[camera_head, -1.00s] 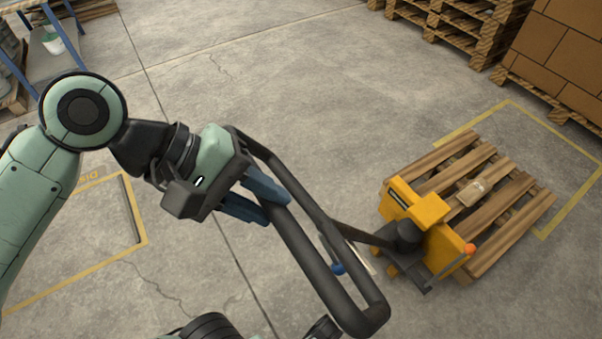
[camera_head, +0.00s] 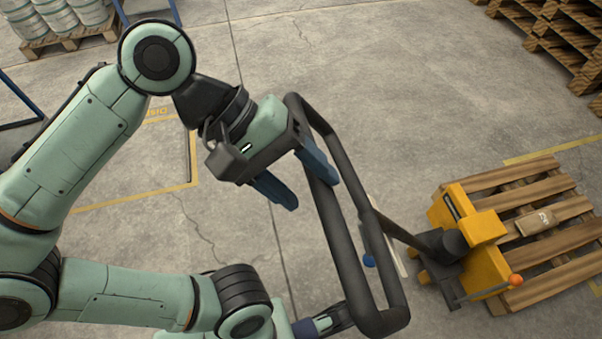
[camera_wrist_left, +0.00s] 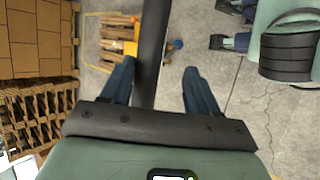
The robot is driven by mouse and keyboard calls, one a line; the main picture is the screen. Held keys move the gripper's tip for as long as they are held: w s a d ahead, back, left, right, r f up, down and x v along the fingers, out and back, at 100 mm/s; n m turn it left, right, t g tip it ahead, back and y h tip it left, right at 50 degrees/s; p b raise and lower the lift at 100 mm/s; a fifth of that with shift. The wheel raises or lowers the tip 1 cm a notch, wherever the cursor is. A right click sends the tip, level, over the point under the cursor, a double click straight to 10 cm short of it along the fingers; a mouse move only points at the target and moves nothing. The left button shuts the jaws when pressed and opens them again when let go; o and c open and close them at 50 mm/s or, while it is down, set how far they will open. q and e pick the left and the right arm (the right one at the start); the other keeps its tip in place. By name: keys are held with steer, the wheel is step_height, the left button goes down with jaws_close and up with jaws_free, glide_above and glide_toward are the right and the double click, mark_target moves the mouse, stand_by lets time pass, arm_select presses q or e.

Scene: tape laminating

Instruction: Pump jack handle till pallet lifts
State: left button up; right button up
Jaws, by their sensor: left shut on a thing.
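The yellow pallet jack (camera_head: 487,268) stands at the right in the head view, its dark shaft sloping up to a black loop handle (camera_head: 337,230). My left gripper (camera_head: 306,192) is shut on the long side bar of this handle, near its upper end. In the left wrist view the bar (camera_wrist_left: 149,50) passes between the blue fingers (camera_wrist_left: 160,83), closer to the left one. The wooden pallet (camera_head: 572,238) lies behind the jack body; whether it is off the floor cannot be told.
Stacked pallets (camera_head: 550,35) stand at the upper right, and a pallet with light containers (camera_head: 68,22) at the upper left. Open concrete floor (camera_head: 360,75) with yellow lines lies between.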

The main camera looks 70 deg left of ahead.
arm_select(q)
steer(key=shift+s+r, duration=0.15)
stand_by(0.6)
steer(key=p+v, duration=0.5)
steer(key=v, duration=0.8)
steer(key=shift+a, duration=0.2)
arm_select(e)
steer(key=s+a+r+g+y, duration=0.1)
steer(key=s+a+r+g, duration=0.1)
steer(key=s+a+r, duration=0.2)
steer(key=s+r, duration=0.1)
steer(key=s, duration=0.2)
steer(key=shift+r+n, duration=0.3)
steer(key=shift+r, duration=0.1)
steer(key=shift+d, duration=0.1)
